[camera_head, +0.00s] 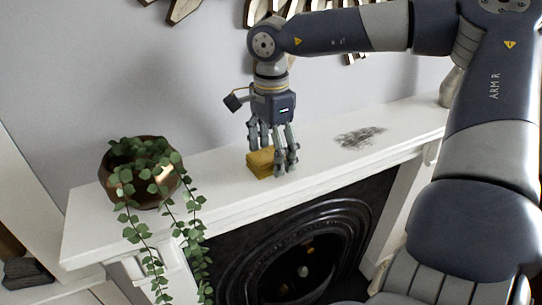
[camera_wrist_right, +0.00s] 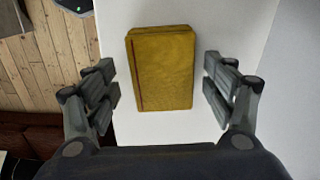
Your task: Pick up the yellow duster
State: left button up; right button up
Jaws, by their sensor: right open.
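The yellow duster (camera_head: 260,163) is a folded, block-shaped cloth lying on the white mantelpiece. In the right wrist view the duster (camera_wrist_right: 163,70) lies between the two sides of my gripper, with a gap on each side. My right gripper (camera_head: 274,150) points down just over the duster. It is open and its fingers (camera_wrist_right: 160,82) do not touch the duster in the wrist view. In the head view the fingers hide part of the duster's right side. My left gripper is not in view.
A brown pot with a trailing plant (camera_head: 143,172) stands on the mantelpiece to the left. A dark patterned patch (camera_head: 360,137) is on the shelf to the right. The wall is close behind. A black fireplace (camera_head: 300,255) is below the shelf's front edge.

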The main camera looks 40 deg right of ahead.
jog(key=shift+w+a, duration=0.1)
jog(key=shift+w, duration=0.1)
jog(key=shift+c, duration=0.8)
jog(key=c, duration=0.9)
jog(key=shift+s, duration=0.1)
jog(key=shift+c, duration=0.2)
jog(key=shift+r, duration=0.1)
